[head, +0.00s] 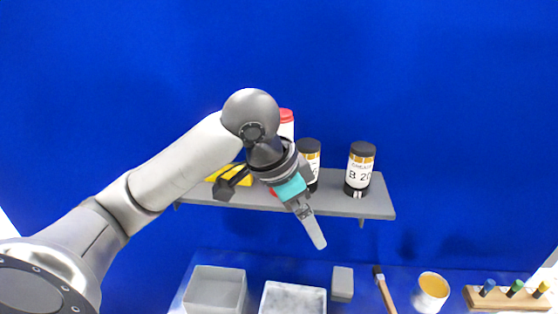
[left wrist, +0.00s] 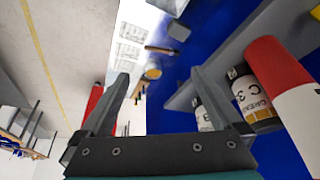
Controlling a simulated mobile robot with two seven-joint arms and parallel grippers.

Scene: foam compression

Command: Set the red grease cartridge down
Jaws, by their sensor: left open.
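The red grease cartridge (head: 286,117), with red ends and a white body, stands on the grey shelf (head: 380,205), partly hidden behind my left arm in the head view. The cartridge (left wrist: 278,72) also shows large at the right of the left wrist view, outside my fingers. My left gripper (head: 313,228) is open and points down in front of the shelf. In the left wrist view, nothing sits between the fingertips of the gripper (left wrist: 161,78). My right gripper is not in view.
Black-capped jars, one marked B 20 (head: 360,168), stand right of the cartridge. A yellow object (head: 243,181) lies on the shelf at left. Below are a grey bin (head: 214,270), a pale tray (head: 293,287), a grey block (head: 342,282), a brush (head: 384,289) and a cup (head: 431,306).

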